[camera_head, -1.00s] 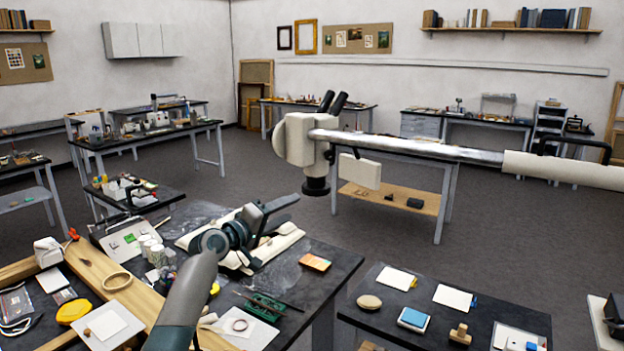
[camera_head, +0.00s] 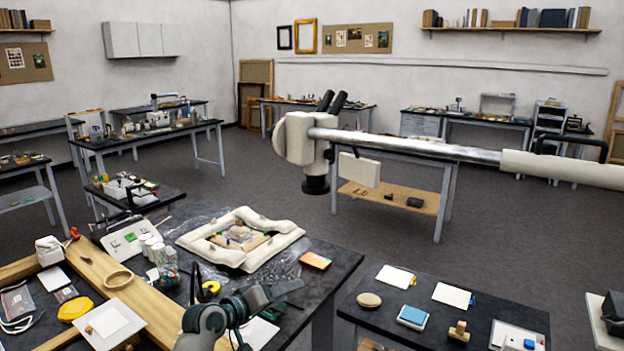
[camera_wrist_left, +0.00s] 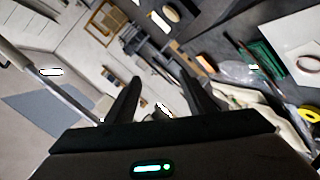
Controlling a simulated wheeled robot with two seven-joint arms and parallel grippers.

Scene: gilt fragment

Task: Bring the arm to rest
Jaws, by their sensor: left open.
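My left gripper (camera_head: 284,297) is low in the head view, above the front of the dark bench (camera_head: 335,262). Its two dark fingers stand apart in the left wrist view (camera_wrist_left: 160,92), with nothing held between them. It is apart from the cream padded ring (camera_head: 197,238), which lies behind it on the bench. A flat brownish piece (camera_head: 240,237) lies inside the ring. Part of my left arm shows at the bottom edge. My right gripper is not in either view.
A microscope head (camera_head: 302,150) on a long boom hangs beyond the bench. A wooden beam (camera_head: 150,298), jars (camera_head: 152,247) and an orange card (camera_head: 315,260) are nearby. A second dark table (camera_head: 380,308) with small items stands to the right. Open floor lies between the benches.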

